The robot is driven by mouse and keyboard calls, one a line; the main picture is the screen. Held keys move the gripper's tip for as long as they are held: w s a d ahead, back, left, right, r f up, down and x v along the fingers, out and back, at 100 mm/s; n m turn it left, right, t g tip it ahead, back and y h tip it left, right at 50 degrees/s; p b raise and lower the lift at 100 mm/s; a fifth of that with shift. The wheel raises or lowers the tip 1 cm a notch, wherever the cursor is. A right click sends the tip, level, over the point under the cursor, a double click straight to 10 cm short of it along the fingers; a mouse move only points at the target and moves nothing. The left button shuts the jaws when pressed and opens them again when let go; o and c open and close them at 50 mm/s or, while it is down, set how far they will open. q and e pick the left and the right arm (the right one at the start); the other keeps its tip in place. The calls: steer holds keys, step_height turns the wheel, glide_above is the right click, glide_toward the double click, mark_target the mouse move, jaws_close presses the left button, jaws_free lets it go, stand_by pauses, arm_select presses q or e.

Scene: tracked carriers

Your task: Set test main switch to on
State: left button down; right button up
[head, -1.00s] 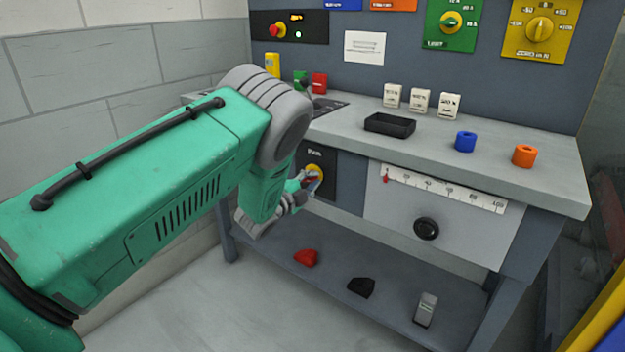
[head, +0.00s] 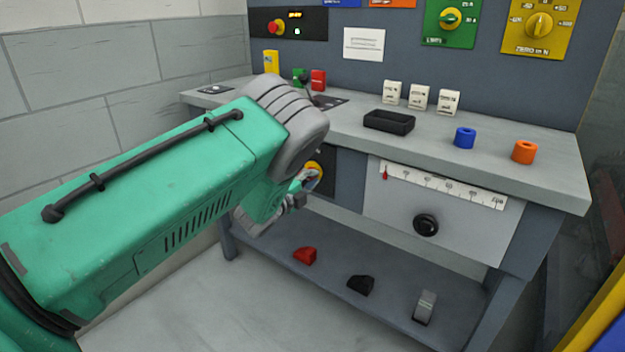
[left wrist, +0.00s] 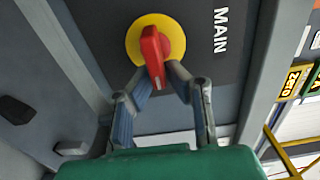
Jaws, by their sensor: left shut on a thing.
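The main switch is a red handle (left wrist: 154,58) on a yellow disc (left wrist: 134,42), set in a dark panel (left wrist: 206,88) lettered MAIN. In the left wrist view the handle runs nearly up and down the picture, tilted a little. My left gripper (left wrist: 160,78) is closed around the handle's near end, one finger on each side. In the head view, my left gripper (head: 303,184) is at the bench front, and my arm hides most of the panel. Only part of the yellow disc (head: 316,166) shows there. My right gripper is out of view.
A drawer-like panel with a scale (head: 445,185) and black knob (head: 426,225) is right of the switch. Red (head: 305,256) and black (head: 361,285) pieces lie on the lower shelf.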

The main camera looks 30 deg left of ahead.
arm_select(q)
steer(key=c, duration=1.6)
jaws_free()
steer(key=shift+s+f, duration=0.15)
steer(key=shift+f, duration=0.2)
steer(key=shift+a, duration=0.1)
steer(key=shift+r, duration=0.1)
steer(key=shift+s, duration=0.25)
steer(key=s+a, duration=0.1)
steer(key=s, duration=1)
steer(key=shift+s, duration=0.1)
